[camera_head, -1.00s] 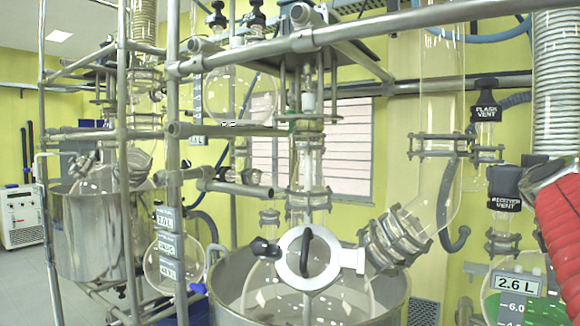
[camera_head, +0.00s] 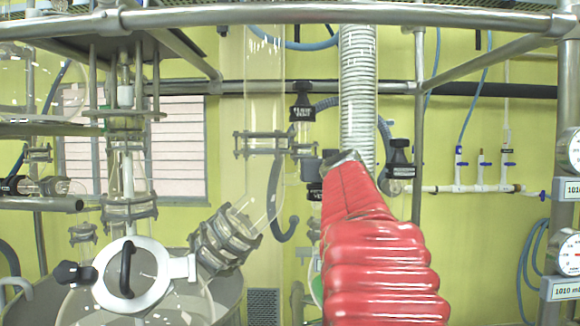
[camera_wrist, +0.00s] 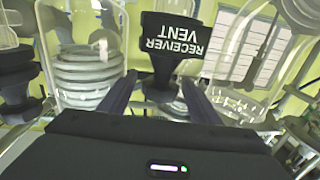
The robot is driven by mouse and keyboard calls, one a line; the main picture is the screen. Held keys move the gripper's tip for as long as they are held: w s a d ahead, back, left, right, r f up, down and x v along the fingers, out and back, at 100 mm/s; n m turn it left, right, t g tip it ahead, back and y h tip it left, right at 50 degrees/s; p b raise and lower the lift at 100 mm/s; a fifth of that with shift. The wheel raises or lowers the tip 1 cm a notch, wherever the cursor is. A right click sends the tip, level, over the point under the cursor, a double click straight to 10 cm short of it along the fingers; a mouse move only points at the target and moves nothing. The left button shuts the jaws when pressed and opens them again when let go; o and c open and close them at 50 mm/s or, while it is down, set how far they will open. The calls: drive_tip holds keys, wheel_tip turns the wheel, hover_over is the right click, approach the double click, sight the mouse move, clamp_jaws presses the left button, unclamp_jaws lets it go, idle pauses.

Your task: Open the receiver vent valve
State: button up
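The receiver vent valve (camera_wrist: 172,45) has a black cap with white lettering, upside down in the wrist view. It fills the upper middle of that view, and its narrower black lower part lies between my two fingers. My gripper (camera_wrist: 160,84) is open, with a dark finger on either side and a visible space to the valve. In the head view the receiver vent valve (camera_head: 311,167) is a small dark shape left of my red-sleeved arm. My arm hides part of it and my gripper there.
The flask vent valve (camera_head: 300,106) is just above and left. Another black-capped valve (camera_head: 398,158) is to the right. A ribbed hose (camera_head: 357,90) hangs behind my arm. Glassware with metal clamps (camera_head: 225,238) stands left. A metal rail (camera_head: 300,15) crosses the top.

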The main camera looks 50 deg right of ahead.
drive_tip(key=c, duration=1.1)
drive_tip(key=shift+o, duration=0.2)
drive_tip(key=shift+f+n+t+y, duration=0.25)
drive_tip(key=shift+n+t+y, duration=0.15)
drive_tip(key=shift+n+y, duration=0.15)
drive_tip(key=shift+y, duration=0.35)
drive_tip(key=shift+w+r+n+t+y, duration=0.1)
drive_tip(key=shift+n+t+y, duration=1.55)
drive_tip(key=shift+y, duration=0.45)
drive_tip(key=o, duration=1.1)
drive_tip(key=shift+r, duration=0.15)
drive_tip(key=shift+c, duration=0.2)
